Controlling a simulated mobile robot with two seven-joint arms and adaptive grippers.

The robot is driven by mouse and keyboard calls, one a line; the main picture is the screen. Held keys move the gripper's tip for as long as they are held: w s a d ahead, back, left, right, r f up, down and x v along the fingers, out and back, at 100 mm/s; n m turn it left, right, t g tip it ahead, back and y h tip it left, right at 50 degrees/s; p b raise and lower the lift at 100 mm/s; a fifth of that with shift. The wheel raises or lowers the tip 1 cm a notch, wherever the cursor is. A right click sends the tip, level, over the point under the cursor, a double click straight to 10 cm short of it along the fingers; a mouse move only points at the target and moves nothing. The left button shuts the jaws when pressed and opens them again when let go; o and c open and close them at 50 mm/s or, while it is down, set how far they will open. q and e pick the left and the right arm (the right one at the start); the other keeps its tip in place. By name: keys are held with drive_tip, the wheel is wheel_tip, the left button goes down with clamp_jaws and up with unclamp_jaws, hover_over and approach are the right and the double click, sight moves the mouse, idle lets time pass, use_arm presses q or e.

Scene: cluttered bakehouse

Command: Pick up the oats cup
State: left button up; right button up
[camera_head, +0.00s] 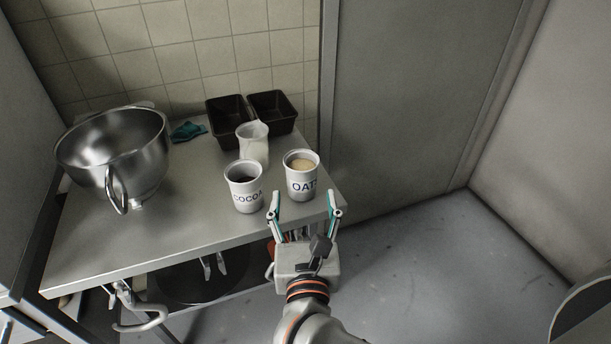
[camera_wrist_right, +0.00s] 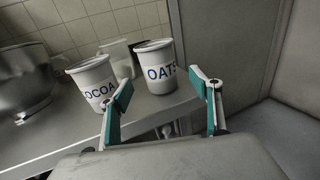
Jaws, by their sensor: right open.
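The oats cup (camera_head: 301,180) is a white cup lettered "OAT", upright near the right front corner of the steel counter, with pale contents. In the wrist view the oats cup (camera_wrist_right: 158,72) shows beyond and between my right fingers. My right gripper (camera_head: 305,203) is open and empty, just in front of the oats cup and apart from it. Its teal-padded fingers also show in the wrist view (camera_wrist_right: 163,92). My left gripper is not in view.
The cocoa cup (camera_head: 243,190) stands close left of the oats cup. Behind are a white jug (camera_head: 253,146) and two dark tins (camera_head: 271,108). A steel mixing bowl (camera_head: 120,160) and a teal cloth (camera_head: 187,131) are left. The counter's front middle (camera_head: 180,225) is clear.

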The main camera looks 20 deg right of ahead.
sight(302, 187)
drive_tip(key=x, duration=0.7)
drive_tip(key=shift+w+f, duration=0.2)
drive_tip(key=shift+w, duration=0.05)
drive_tip(key=shift+c, duration=0.3)
drive_tip(key=c, duration=1.2)
